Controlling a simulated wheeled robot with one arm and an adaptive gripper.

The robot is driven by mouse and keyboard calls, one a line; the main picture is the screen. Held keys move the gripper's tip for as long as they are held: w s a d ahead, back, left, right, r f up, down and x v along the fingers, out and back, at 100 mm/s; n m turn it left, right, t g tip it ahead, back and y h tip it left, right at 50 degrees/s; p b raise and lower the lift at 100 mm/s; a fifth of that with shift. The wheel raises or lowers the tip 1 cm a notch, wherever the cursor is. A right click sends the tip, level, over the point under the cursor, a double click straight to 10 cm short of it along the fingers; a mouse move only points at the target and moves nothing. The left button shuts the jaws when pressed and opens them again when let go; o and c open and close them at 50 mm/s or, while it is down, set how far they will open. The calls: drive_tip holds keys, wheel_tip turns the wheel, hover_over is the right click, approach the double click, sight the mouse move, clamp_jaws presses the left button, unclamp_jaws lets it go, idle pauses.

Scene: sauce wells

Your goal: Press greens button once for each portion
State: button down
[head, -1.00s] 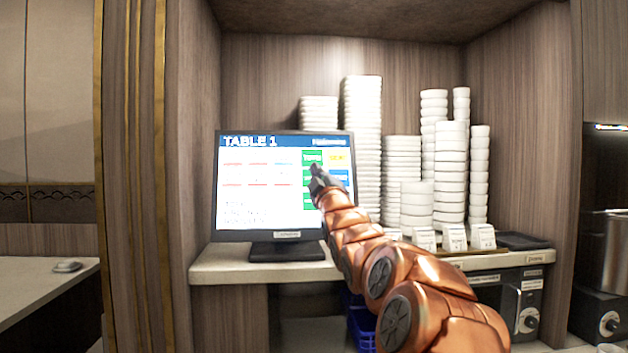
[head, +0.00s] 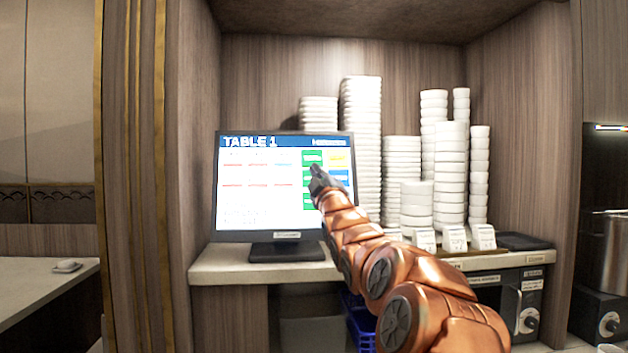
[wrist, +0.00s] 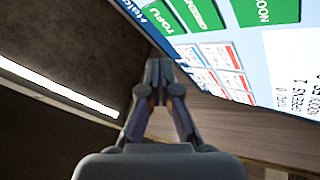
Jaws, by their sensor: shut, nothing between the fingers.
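The touch screen (head: 258,205) stands on the counter under a blue "TABLE 1" bar. The wrist view shows its green tofu button (wrist: 160,17), greens button (wrist: 203,12) and noodles button (wrist: 265,11), tilted. Text there reads "GREENS 1" on the order list (wrist: 290,105). In the head view the tofu button (head: 312,157) is uppermost; the greens button below it is mostly hidden behind my gripper (head: 316,172). My gripper is shut and empty, its fingertips in front of the button column. The fingertips (wrist: 158,70) also show in the wrist view; whether they touch the screen I cannot tell.
Tall stacks of white bowls (head: 361,140) stand right of the screen, with small label cards (head: 455,239) before them. My arm passes close in front of them. A wood side wall (head: 197,150) is left; a pot (head: 608,250) stands far right.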

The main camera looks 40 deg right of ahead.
sight(306, 172)
idle(0.5)
drive_tip(key=shift+s+a+r+n+t+y+p, duration=0.1)
drive_tip(key=shift+s+a+r+n+y+p, duration=0.3)
drive_tip(key=shift+n+y+p, duration=0.95)
drive_tip(key=shift+s+a+f+n+t+y+p, duration=0.15)
drive_tip(key=shift+s+n+y+p, duration=0.65)
drive_tip(key=shift+n+y, duration=0.95)
drive_tip(key=shift+s+a+r+n+t+y+p, duration=0.1)
drive_tip(key=shift+s+a+r+n+y+p, duration=0.25)
drive_tip(key=shift+n+y+p, duration=1.2)
drive_tip(key=shift+w+n+h+b, duration=0.15)
drive_tip(key=shift+n+h+b, duration=0.2)
drive_tip(key=shift+h+b, duration=0.1)
drive_tip(key=w+d+f, duration=0.2)
drive_tip(key=w+d, duration=0.3)
drive_tip(key=w, duration=0.1)
drive_tip(key=shift+w+f+p, duration=0.25)
drive_tip(key=shift+f+p, duration=0.05)
drive_tip(key=shift+w+d+f, duration=0.15)
drive_tip(key=shift+w+d, duration=0.1)
drive_tip(key=shift+w, duration=0.1)
